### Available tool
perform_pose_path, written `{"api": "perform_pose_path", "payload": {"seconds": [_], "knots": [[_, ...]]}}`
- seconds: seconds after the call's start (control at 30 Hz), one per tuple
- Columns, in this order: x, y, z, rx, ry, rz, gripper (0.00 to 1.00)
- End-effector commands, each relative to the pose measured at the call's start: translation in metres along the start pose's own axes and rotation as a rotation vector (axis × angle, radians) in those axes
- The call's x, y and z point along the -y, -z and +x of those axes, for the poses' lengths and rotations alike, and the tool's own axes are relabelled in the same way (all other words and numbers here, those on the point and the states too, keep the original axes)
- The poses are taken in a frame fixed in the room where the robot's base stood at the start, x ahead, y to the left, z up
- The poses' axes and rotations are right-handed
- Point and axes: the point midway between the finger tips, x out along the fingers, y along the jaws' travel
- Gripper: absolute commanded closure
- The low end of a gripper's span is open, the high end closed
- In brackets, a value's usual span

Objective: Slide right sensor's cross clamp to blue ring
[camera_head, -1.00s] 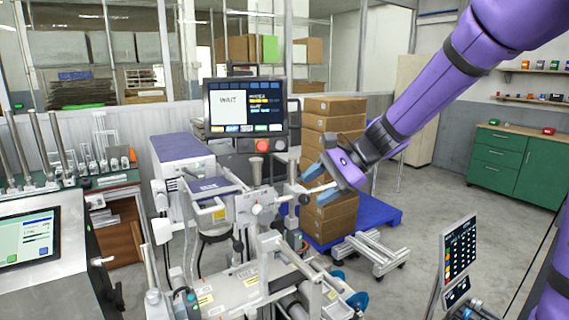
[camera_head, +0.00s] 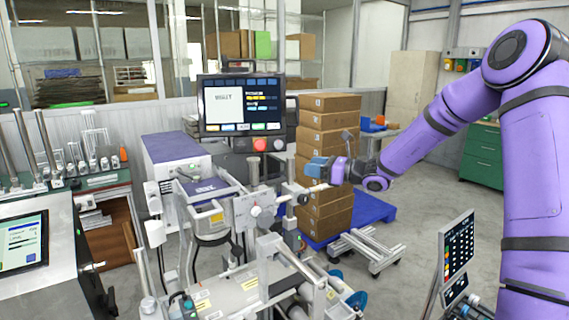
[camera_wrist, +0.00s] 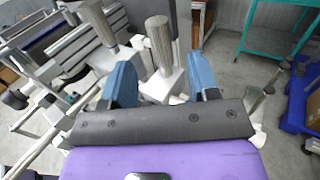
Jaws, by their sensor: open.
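My gripper (camera_head: 318,168) has two blue fingers that stand apart with nothing held, just above and right of the machine's middle. In the wrist view, my gripper (camera_wrist: 161,85) has a grey ribbed cylinder (camera_wrist: 158,42) on a pale block (camera_wrist: 165,84) in the gap ahead, apparently not gripped. A second ribbed cylinder (camera_wrist: 97,20) stands to its left. In the head view a pale cross bar (camera_head: 296,190) with a dark knob (camera_head: 303,199) lies just below the fingers; it may belong to the right clamp. I cannot pick out the blue ring for certain.
A monitor (camera_head: 240,105) stands behind the machine. Stacked cartons (camera_head: 328,120) stand on a blue pallet (camera_head: 372,208) behind my gripper. A tilted touch panel (camera_head: 457,258) is at lower right. Open floor lies to the right.

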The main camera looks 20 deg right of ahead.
Motion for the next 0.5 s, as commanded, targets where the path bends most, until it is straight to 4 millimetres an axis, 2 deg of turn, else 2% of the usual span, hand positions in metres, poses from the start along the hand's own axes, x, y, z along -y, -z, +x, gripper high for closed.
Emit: {"api": "perform_pose_path", "payload": {"seconds": [0.3,0.5], "knots": [[-0.002,0.0,0.056,0.001,-0.004,0.0,0.45],[-0.002,0.0,0.083,0.0,-0.004,0.0,0.45]]}}
